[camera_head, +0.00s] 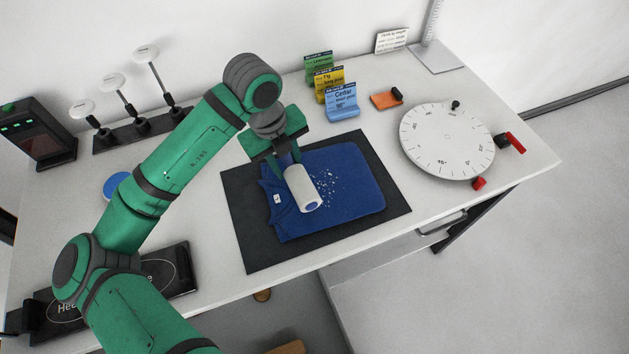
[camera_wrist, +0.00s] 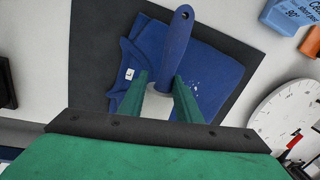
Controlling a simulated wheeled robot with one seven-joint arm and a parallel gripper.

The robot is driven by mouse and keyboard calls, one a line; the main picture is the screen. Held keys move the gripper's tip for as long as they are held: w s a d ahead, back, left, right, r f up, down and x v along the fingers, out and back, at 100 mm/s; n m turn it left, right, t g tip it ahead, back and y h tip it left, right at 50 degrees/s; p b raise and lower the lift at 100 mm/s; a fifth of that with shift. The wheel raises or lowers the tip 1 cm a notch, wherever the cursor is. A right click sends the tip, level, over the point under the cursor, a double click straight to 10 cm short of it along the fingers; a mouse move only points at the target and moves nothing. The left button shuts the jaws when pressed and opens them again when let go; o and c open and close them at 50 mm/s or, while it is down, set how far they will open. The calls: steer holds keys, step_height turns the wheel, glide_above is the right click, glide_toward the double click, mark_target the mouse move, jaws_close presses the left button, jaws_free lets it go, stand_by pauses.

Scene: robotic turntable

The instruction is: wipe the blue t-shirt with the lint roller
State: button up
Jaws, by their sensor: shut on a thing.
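A folded blue t-shirt (camera_head: 352,182) lies on a dark mat (camera_head: 247,215), with a small white tag near its collar and white lint specks right of the roller. My gripper (camera_head: 283,160) is shut on the lint roller (camera_head: 300,188), whose white cylinder is over the shirt's left-middle part. I cannot tell whether the cylinder touches the cloth. In the wrist view the blue handle (camera_wrist: 180,40) rises between my green fingers (camera_wrist: 160,95), and the fingers hide most of the white cylinder. The shirt also shows there (camera_wrist: 215,75), with some specks to the right.
A white dial turntable (camera_head: 447,140) stands right of the mat, with red-and-black clamps at its edge. Several coloured cards (camera_head: 341,102) and an orange block (camera_head: 384,100) stand behind the mat. A dark box (camera_head: 40,135) and white-capped posts (camera_head: 113,82) are at the left.

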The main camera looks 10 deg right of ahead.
steer(key=r, duration=0.2)
steer(key=shift+s+d+r, duration=0.2)
steer(key=shift+r, duration=0.1)
steer(key=shift+w+r, duration=0.15)
steer(key=shift+r, duration=1.1)
